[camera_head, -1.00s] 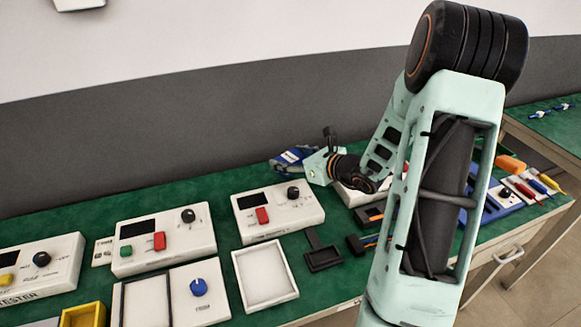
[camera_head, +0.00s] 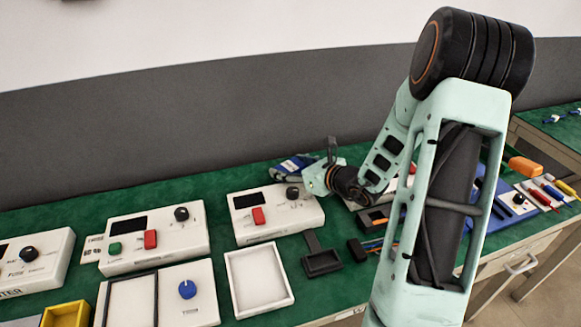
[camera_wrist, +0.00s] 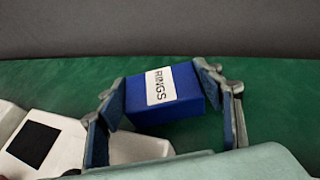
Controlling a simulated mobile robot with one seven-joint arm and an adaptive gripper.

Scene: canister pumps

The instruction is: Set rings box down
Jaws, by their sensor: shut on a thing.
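The rings box (camera_wrist: 165,95) is blue with a white label reading RINGS. My gripper (camera_wrist: 158,98) is shut on it, with one finger on each side in the wrist view. In the head view the rings box (camera_head: 292,166) is small, behind a white tester at the back of the green table (camera_head: 150,195). My gripper (camera_head: 316,178) reaches it from the right. The green tabletop shows around the box, but I cannot tell whether its underside touches it.
The white tester (camera_head: 275,213) stands just in front of the box; its dark screen shows in the wrist view (camera_wrist: 33,143). A grey wall (camera_head: 150,135) rises behind the table. Several testers and trays fill the front. Green table is clear to the box's right in the wrist view.

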